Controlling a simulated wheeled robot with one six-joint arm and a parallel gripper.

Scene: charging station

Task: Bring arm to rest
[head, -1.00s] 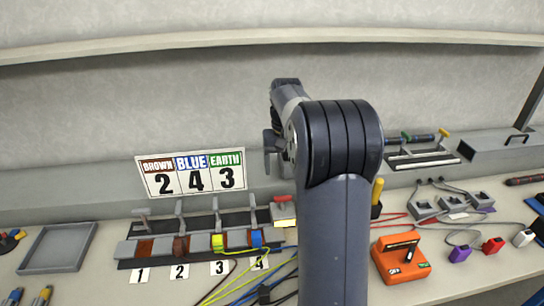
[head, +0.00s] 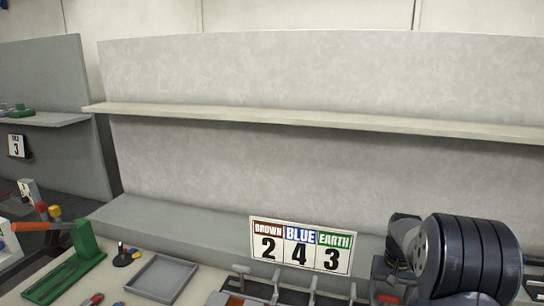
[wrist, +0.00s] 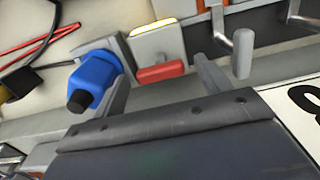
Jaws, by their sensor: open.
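My arm stands at the lower right of the head view, folded at a thick dark joint. My gripper (head: 379,272) hangs at its left end, small and partly cut by the arm. In the wrist view my gripper (wrist: 165,85) has its two grey fingers spread apart, with nothing held between them. Beyond the fingers is a red lever handle (wrist: 160,73) on a pale box with a lit yellow strip (wrist: 152,26). A blue piece with a black tip (wrist: 95,80) shows beside the left finger; whether they touch is unclear.
A sign reading 2, 4, 3 (head: 300,247) stands behind a row of grey levers (head: 277,287). A grey tray (head: 162,277) and a green stand (head: 78,262) are on the bench at left. A long shelf (head: 300,118) crosses the back wall. The space above the bench is open.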

